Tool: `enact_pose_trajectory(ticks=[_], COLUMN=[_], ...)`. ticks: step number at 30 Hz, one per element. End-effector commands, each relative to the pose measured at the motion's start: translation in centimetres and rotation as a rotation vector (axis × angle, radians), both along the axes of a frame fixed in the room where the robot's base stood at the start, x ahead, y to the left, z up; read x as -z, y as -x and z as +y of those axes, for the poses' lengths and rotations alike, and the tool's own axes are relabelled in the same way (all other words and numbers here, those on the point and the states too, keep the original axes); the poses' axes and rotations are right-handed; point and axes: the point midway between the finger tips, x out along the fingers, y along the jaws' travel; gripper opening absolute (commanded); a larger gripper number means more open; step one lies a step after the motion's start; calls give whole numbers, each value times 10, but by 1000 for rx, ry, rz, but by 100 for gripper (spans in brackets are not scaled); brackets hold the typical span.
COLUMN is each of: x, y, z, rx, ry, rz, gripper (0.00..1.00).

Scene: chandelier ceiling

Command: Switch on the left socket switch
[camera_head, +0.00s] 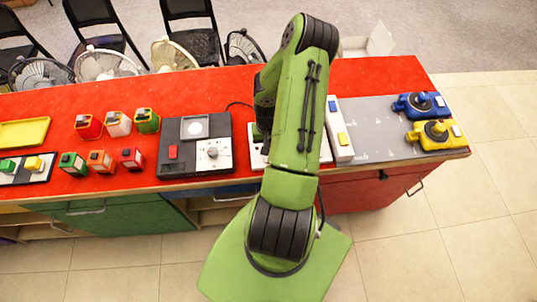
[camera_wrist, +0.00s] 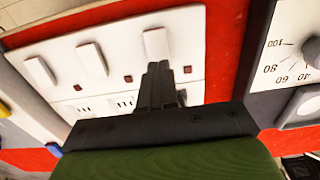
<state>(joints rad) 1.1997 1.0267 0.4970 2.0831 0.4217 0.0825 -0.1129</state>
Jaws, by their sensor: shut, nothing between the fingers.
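The white socket panel (camera_head: 256,158) lies on the red counter, mostly hidden behind my arm in the head view. In the wrist view the panel (camera_wrist: 110,62) shows three white rocker switches in a row, each with a small red square near it. The wrist picture is turned around, so the left switch (camera_wrist: 156,43) is the rightmost rocker there, nearest the dial unit. My gripper (camera_wrist: 160,66) is shut and empty, its fingertips at the lower end of this switch. Whether they touch it I cannot tell.
The black dial unit (camera_head: 214,154) stands close left of the panel. Several small coloured blocks stand further left.

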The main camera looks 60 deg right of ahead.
Motion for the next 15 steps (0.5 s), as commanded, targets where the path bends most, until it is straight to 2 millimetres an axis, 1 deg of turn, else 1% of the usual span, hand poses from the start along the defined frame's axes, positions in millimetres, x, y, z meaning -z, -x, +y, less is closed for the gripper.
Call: enact_pose_trajectory(ticks=[15], x=[7], y=[0], z=[0], rx=[0], ry=[0], rz=[0], gripper=[0])
